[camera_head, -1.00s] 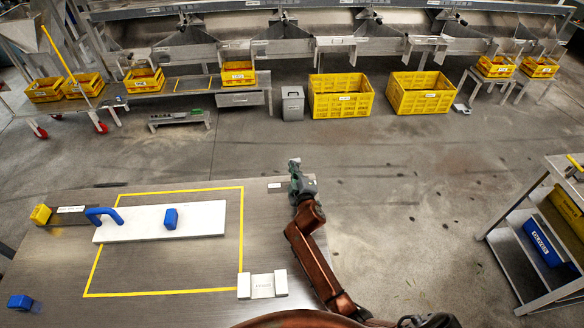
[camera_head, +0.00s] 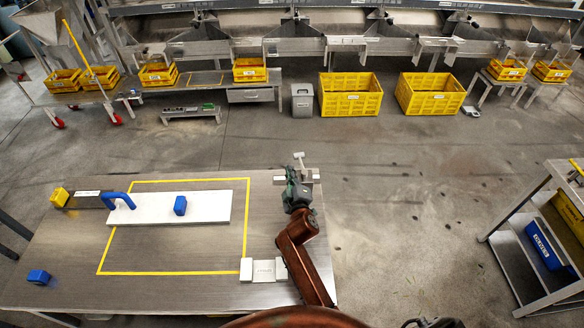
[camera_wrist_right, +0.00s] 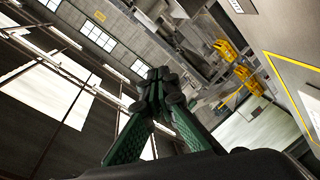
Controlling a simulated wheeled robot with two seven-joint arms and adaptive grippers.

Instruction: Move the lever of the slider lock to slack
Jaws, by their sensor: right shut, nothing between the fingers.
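A small pale metal fitting with a T-shaped lever (camera_head: 299,158) stands at the table's back right edge; it looks like the slider lock. Its base plate (camera_head: 311,176) is partly hidden behind my right gripper, and its lettering is too small to read. The lever stands up, its crossbar above and behind the gripper. My right gripper (camera_head: 293,174) is shut and empty, just in front of the fitting; whether it touches cannot be told. In the right wrist view its green fingers (camera_wrist_right: 155,82) meet at the tips, and the lever cannot be made out. My left gripper is out of view.
A pale labelled block (camera_head: 263,270) sits near the front right. Yellow (camera_head: 58,197) and blue (camera_head: 38,277) blocks are at left.

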